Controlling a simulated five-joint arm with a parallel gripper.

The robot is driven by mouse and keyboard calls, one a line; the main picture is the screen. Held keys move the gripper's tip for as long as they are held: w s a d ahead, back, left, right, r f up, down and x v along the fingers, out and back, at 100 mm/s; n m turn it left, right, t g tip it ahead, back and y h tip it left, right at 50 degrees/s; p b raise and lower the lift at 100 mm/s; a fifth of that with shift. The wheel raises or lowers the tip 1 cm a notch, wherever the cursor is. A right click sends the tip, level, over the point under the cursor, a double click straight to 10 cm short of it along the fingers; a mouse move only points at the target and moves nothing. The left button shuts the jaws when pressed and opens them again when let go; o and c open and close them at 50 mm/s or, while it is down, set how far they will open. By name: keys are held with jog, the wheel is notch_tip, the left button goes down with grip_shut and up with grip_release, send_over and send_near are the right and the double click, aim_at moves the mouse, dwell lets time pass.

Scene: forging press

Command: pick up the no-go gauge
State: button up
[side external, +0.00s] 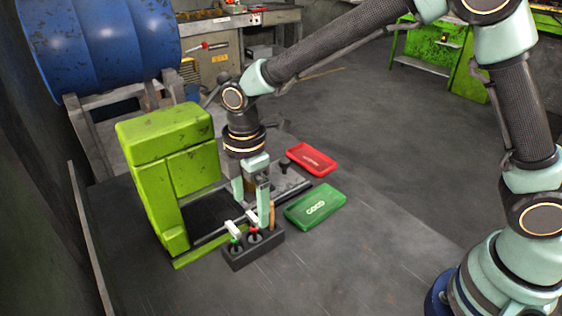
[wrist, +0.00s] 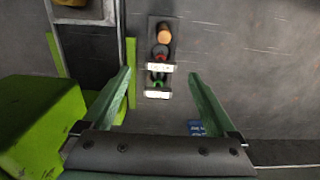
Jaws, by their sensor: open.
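A dark block (side external: 242,261) holds the gauges upright in front of the green press. The no-go gauge, by its red marking, is the red-ringed gauge (side external: 253,238) in the middle of the block, with a white top piece. In the wrist view the red gauge (wrist: 160,51) stands between a wooden handle and the green-ringed gauge (wrist: 158,83). My gripper (side external: 251,208) is open above and just behind the block, its fingers pointing down. In the wrist view my gripper (wrist: 160,72) has empty space between its fingers, and the gauges show ahead between and beyond the tips.
A wooden-handled tool (side external: 271,216) stands at the block's right end. The green press (side external: 168,170) is close on the left. A green tray (side external: 315,206) marked GOOD and a red tray (side external: 311,159) lie to the right. The table front and right is clear.

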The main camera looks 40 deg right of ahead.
aim_at(253, 216)
jog(key=f, duration=0.5)
jog(key=shift+d, duration=0.2)
jog(key=shift+r, duration=0.1)
grip_shut()
